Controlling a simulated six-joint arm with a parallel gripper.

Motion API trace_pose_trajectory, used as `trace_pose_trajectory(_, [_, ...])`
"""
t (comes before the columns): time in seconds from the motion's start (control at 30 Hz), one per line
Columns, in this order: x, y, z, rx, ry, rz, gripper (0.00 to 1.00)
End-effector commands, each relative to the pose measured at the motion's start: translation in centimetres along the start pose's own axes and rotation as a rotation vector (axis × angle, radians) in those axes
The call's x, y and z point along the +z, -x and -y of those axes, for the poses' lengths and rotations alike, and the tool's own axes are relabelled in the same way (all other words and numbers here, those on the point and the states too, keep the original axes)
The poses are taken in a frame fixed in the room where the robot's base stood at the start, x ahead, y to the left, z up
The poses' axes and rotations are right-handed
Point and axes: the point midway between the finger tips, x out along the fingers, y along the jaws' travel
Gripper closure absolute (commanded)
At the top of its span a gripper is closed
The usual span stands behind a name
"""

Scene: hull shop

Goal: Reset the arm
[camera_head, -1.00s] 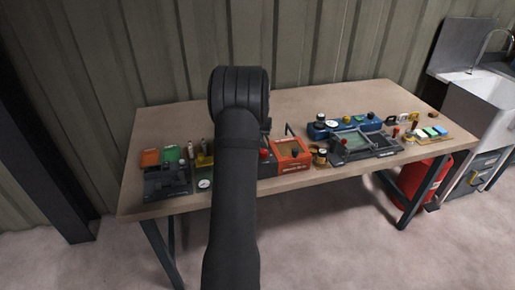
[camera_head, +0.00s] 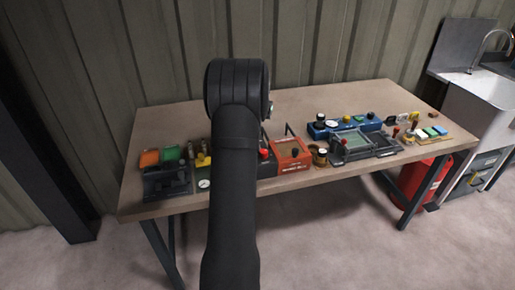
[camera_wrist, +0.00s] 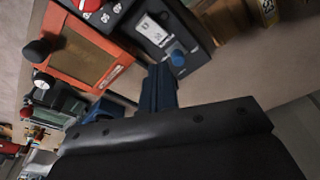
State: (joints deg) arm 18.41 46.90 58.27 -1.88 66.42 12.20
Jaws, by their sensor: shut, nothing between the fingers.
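My arm rises through the middle of the head view and hides my gripper there. In the wrist view, the black gripper body fills the bottom. My gripper (camera_wrist: 161,76) shows as narrow dark blue fingers, shut and empty, in front of a dark panel with a blue knob (camera_wrist: 178,57). I cannot tell whether the fingertips touch anything. An orange-red box (camera_head: 291,157) stands on the table right of my arm. It also shows in the wrist view (camera_wrist: 85,62), left of the fingers.
The wooden table (camera_head: 300,100) carries several devices. A blue unit (camera_head: 345,124) and a grey device with a screen (camera_head: 357,142) stand right. A dark fixture (camera_head: 166,182) stands left. The table's back strip is clear. A sink (camera_head: 482,103) stands at far right.

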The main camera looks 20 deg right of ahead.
Motion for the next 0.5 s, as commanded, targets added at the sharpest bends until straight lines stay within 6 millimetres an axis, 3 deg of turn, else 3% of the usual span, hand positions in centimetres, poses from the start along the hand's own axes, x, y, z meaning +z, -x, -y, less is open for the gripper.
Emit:
trace_pose_trajectory(0.27, [0.1, -0.4, 0.0, 0.0, 0.0, 0.001, 1.0])
trace_pose_trajectory(0.5, [0.6, -3.6, 0.0, 0.001, 0.0, 0.003, 1.0])
